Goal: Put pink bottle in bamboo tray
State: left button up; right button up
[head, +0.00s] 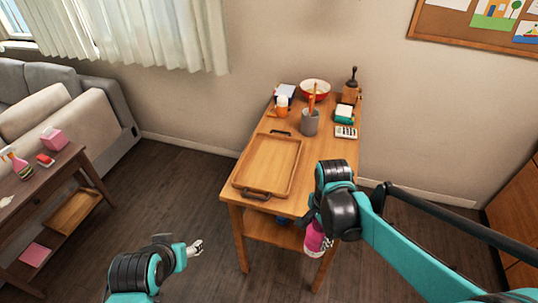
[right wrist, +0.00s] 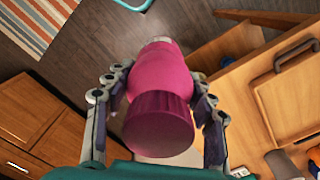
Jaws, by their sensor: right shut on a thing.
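The pink bottle (head: 316,240) is in my right gripper (head: 312,222), in front of the wooden table's near right corner. In the right wrist view the bottle (right wrist: 160,95) sits between both fingers of the gripper (right wrist: 158,100), which are shut on its sides. The bamboo tray (head: 268,165) lies on the left part of the tabletop, with dark handles, and is empty. Its corner also shows in the right wrist view (right wrist: 262,85). My left gripper (head: 196,246) is low at the left, away from the table; its fingers are too small to judge.
The wooden table (head: 232,192) also holds a grey cup (head: 310,124) with utensils, an orange-and-white bottle (head: 282,108), a red bowl (head: 315,88), a calculator (head: 345,132) and a grinder (head: 351,90) behind the tray. A dark side table (head: 62,172) stands at the left. Open floor lies between the tables.

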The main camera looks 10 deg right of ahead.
aim_at(268, 167)
jog(key=i, duration=1.3)
